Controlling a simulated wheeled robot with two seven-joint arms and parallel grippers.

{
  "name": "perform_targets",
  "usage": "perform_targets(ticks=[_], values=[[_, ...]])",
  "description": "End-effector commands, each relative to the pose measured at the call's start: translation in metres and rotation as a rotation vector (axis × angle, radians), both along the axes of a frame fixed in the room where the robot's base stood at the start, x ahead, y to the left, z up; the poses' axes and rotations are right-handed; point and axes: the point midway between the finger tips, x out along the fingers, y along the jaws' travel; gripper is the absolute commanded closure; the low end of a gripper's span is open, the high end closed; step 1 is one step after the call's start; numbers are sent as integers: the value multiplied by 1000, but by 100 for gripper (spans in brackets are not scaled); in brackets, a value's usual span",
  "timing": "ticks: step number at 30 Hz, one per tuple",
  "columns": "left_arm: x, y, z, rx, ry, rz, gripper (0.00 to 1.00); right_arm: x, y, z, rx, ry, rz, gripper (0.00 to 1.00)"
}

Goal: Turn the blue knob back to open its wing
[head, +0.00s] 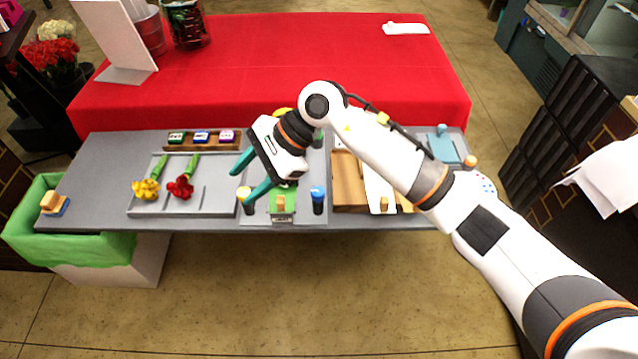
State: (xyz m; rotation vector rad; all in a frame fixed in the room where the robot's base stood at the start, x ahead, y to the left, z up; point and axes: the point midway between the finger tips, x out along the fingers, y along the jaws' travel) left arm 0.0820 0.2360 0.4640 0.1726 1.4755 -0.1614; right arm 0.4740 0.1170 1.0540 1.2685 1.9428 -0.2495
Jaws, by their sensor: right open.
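The blue knob (318,190) sits on top of a short dark post near the front edge of the grey table. Right of a green fixture (284,186) with a small wooden block at its front, it is clear of my fingers. The gripper and arm hide the back of the fixture, and the wings cannot be made out.
A grey tray (215,208) with a yellow and a red flower lies to the left. A wooden rack (187,146) holds several small blocks behind it. A wooden board (347,190) lies right of the blue knob. A green-lined bin (92,249) stands at the left end.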

Motion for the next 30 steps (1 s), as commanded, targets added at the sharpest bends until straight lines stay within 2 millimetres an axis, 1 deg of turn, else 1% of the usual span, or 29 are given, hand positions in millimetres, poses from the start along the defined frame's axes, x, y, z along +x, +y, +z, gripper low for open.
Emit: perform_targets(ticks=[1,2,3,6,9,10,12,14,17,20,24,30], values=[[0,-1,1,-1,-1,0,64,15,-20,-4,-150,-88,50,50],[0,-1,1,-1,-1,1,64,22,-33,-7,-235,-130,78,50],[1,-1,1,-2,-1,1,64,32,-49,-8,-341,-175,110,50],[1,-2,2,-2,-2,1,64,51,-85,-4,-554,-249,160,50],[2,-2,2,-3,-3,1,64,63,-109,3,-685,-281,183,50],[2,-2,2,-3,-3,1,64,64,-113,5,-709,-286,186,50],[2,-2,3,-3,-3,1,64,66,-119,5,-740,-290,193,50],[2,-2,5,-3,-3,1,64,67,-120,2,-750,-289,193,50],[2,-2,10,-3,-3,1,64,66,-120,-10,-747,-286,193,50],[2,-2,18,-3,-3,1,64,66,-120,-27,-746,-284,193,50],[2,-2,29,-3,-3,1,64,65,-119,-56,-743,-282,193,50],[2,-2,39,-3,-3,0,64,65,-119,-91,-743,-285,193,50]])
